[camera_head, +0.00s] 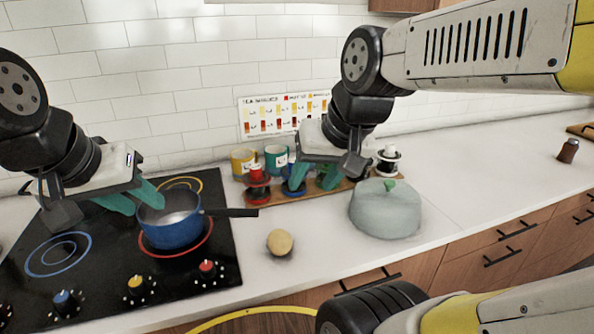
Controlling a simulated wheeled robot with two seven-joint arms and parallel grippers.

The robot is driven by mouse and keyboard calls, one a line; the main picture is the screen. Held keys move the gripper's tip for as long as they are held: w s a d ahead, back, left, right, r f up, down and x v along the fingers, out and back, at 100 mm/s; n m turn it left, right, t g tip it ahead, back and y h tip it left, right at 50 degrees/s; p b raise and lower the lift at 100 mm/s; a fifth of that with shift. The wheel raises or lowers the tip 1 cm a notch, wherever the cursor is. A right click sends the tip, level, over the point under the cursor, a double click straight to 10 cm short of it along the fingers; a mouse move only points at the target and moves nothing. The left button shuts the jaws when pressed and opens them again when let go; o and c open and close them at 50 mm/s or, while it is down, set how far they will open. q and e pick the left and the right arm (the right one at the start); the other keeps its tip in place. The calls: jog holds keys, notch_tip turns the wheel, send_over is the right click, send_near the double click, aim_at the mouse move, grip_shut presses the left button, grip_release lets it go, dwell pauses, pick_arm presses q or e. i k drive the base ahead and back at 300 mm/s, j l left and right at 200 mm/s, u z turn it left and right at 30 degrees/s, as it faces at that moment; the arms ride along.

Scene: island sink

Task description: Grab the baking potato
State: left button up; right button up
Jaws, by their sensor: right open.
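My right gripper (313,179) is open and empty, with green fingertips pointing down. In the picture it is above and slightly right of the potato, in front of the wooden tray of cups, and apart from the potato. My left gripper (135,198) is over the stove beside the blue saucepan, well left of the potato. Its two green fingers look apart with nothing between them. The potato is in full view.
The blue saucepan (170,227) stands on the black stove (90,285), its dark handle reaching right towards the potato. Counter around the potato is clear.

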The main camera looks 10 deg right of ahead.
aim_at(280, 243)
jog(key=k+j+z, duration=0.2)
jog(key=j+z, duration=0.15)
jog(key=k+j+z, duration=0.55)
jog(key=j+z, duration=0.15)
